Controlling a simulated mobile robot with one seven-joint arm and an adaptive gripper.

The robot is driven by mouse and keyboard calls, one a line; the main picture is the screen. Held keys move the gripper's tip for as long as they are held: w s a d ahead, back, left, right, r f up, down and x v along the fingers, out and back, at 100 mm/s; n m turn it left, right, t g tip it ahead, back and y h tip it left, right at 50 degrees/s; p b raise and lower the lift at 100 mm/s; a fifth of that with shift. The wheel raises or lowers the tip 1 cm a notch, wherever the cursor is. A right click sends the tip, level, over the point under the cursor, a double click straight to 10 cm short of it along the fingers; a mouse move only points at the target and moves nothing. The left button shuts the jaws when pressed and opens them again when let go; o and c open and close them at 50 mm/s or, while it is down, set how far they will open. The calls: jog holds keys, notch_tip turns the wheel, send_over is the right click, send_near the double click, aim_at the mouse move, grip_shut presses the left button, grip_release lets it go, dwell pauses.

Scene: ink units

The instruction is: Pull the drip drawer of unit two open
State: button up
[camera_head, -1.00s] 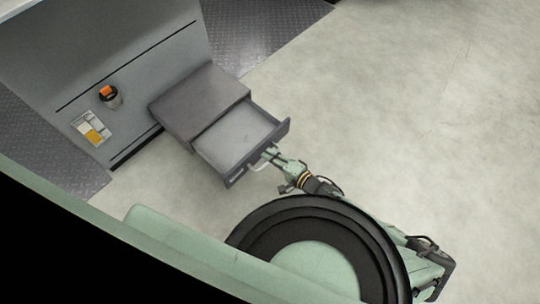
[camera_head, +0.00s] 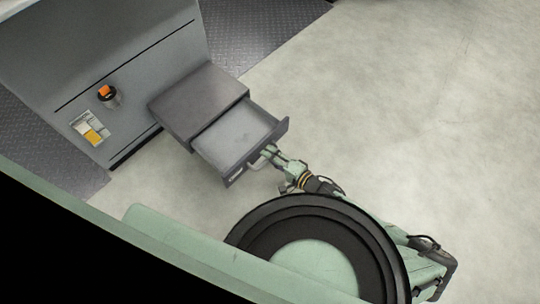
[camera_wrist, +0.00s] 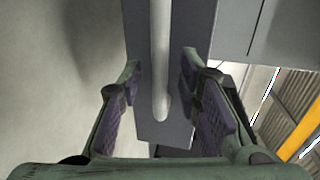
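The drip drawer (camera_head: 232,137) is a grey, empty tray that stands well out of its dark grey housing (camera_head: 200,100). Its front panel carries a pale bar handle (camera_head: 256,166), which also shows in the wrist view (camera_wrist: 161,60). My gripper (camera_head: 266,153) is at the handle on the front of the drawer. In the wrist view my gripper (camera_wrist: 160,88) is open, with one finger on each side of the bar and a visible gap on both sides. In the head view the fingertips are small and partly hidden by the handle and front panel.
The grey unit (camera_head: 130,60) stands behind the housing, with an orange-topped knob (camera_head: 105,93) and a white and yellow label (camera_head: 91,129). Dark tread plates (camera_head: 265,30) flank it. The pale floor (camera_head: 420,120) to the right is clear.

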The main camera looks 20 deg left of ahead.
jog(key=v, duration=1.1)
jog(key=shift+d, duration=0.2)
